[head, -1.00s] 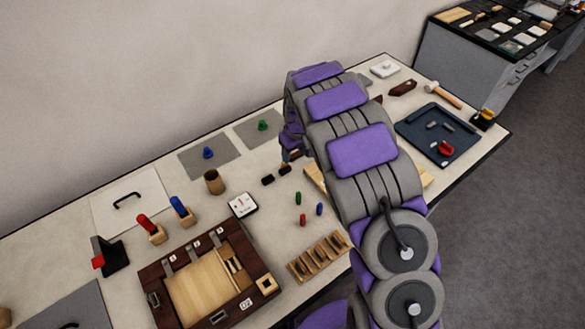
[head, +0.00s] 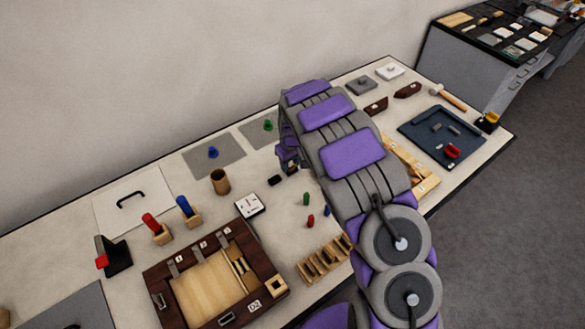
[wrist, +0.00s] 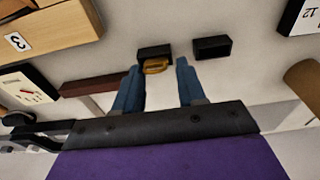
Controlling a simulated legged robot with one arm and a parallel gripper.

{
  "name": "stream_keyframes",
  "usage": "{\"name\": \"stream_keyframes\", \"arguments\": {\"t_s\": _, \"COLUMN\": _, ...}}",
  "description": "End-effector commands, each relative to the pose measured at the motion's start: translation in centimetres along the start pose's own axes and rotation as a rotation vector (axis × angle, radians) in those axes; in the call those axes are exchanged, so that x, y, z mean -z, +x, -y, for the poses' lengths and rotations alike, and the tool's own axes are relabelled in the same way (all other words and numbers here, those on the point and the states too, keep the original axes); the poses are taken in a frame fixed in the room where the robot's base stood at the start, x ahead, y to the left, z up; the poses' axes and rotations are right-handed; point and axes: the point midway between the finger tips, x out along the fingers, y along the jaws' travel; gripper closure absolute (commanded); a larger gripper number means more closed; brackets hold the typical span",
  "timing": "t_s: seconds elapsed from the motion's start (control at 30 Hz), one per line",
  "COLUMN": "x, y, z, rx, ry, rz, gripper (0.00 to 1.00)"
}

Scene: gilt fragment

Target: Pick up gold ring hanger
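In the wrist view a gold ring-shaped piece (wrist: 155,65) sits against a small black block (wrist: 154,51), near the tip of the left finger. My gripper (wrist: 160,68) is open, with its two blue fingers spread. The gold piece lies toward the left finger, partly in the gap, and I cannot tell whether they touch. In the head view my gripper (head: 289,163) is low over the table, and the arm hides the gold piece.
A second black block (wrist: 212,47) lies beside the first. A white card (head: 249,204), a brown cup (head: 220,181) and small coloured pegs (head: 306,199) are nearby. A dark wooden box (head: 158,284) stands front left and a wooden rack (head: 321,258) at the front edge.

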Motion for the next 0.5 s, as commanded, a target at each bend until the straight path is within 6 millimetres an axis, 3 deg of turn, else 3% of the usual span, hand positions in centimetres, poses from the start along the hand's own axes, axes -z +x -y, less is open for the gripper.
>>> {"name": "stream_keyframes", "arguments": {"t_s": 0.4, "x": -0.73, "y": -0.28, "z": -0.96, "rx": 0.012, "ry": 0.003, "rz": -0.006, "gripper": 1.00}}
{"name": "stream_keyframes", "arguments": {"t_s": 0.5, "x": -0.58, "y": -0.21, "z": -0.77, "rx": 0.008, "ry": 0.002, "rz": -0.003, "gripper": 1.00}}
